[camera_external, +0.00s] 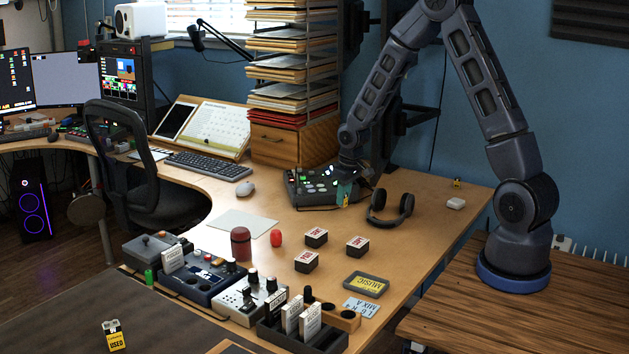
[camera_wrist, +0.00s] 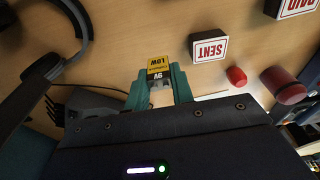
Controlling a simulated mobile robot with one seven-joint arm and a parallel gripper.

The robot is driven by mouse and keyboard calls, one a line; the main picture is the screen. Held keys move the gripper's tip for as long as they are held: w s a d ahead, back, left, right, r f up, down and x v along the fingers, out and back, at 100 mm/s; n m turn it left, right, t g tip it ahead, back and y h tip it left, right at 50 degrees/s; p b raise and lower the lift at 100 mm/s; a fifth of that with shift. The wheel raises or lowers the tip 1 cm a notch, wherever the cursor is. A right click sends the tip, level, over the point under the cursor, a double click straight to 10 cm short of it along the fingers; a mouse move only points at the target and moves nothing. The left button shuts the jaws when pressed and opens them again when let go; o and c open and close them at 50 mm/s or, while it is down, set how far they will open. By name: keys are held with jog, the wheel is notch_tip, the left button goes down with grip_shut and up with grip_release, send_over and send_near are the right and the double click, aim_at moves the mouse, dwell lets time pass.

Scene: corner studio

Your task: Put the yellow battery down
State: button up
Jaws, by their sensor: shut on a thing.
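My gripper (camera_external: 346,197) hangs over the desk (camera_external: 330,232) between the dark device with buttons and the headphones. In the wrist view, the teal fingers of my gripper (camera_wrist: 158,80) are shut on a yellow battery (camera_wrist: 158,64) marked "LOW" and "9V". The held battery shows only as a small yellow patch in the outside view (camera_external: 346,201). How far it is above the desk I cannot tell. Another battery (camera_external: 114,336), yellow and white and marked "USED", lies on the dark surface at the front left.
Black headphones (camera_external: 404,206) lie right of my gripper. The dark device (camera_external: 312,192) stands at its left. Stamp blocks (camera_external: 316,236), a small red cylinder (camera_external: 276,238) and a dark red jar (camera_external: 241,243) stand nearer the front. Bare desk lies right of the stamps.

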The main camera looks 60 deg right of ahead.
jog(key=shift+n, duration=0.3)
jog(key=w+a, duration=0.4)
jog(key=a, duration=0.1)
jog(key=w+a, duration=0.4)
jog(key=a, duration=0.2)
jog(key=w+a, duration=0.4)
jog(key=a, duration=0.2)
jog(key=shift+w+a+f, duration=0.25)
jog(key=shift+w+f, duration=0.05)
jog(key=shift+f, duration=0.1)
jog(key=w+a+r+n, duration=0.1)
jog(key=w+a+r, duration=0.15)
jog(key=a, duration=0.55)
jog(key=w+a+r+n, duration=0.15)
jog(key=a+r, duration=0.25)
jog(key=a, duration=0.5)
jog(key=s+a+r, duration=0.1)
jog(key=a+r, duration=0.3)
jog(key=a, duration=0.4)
jog(key=a+r, duration=0.4)
jog(key=a, duration=0.4)
notch_tip(320, 180, up, 27)
jog(key=n+y, duration=0.1)
jog(key=n, duration=0.5)
send_over(144, 317)
jog(key=shift+g, duration=0.3)
jog(key=f, duration=1.9)
jog(key=shift+s+d+f, duration=0.2)
jog(key=shift+s+f, duration=0.15)
jog(key=shift+f, duration=0.05)
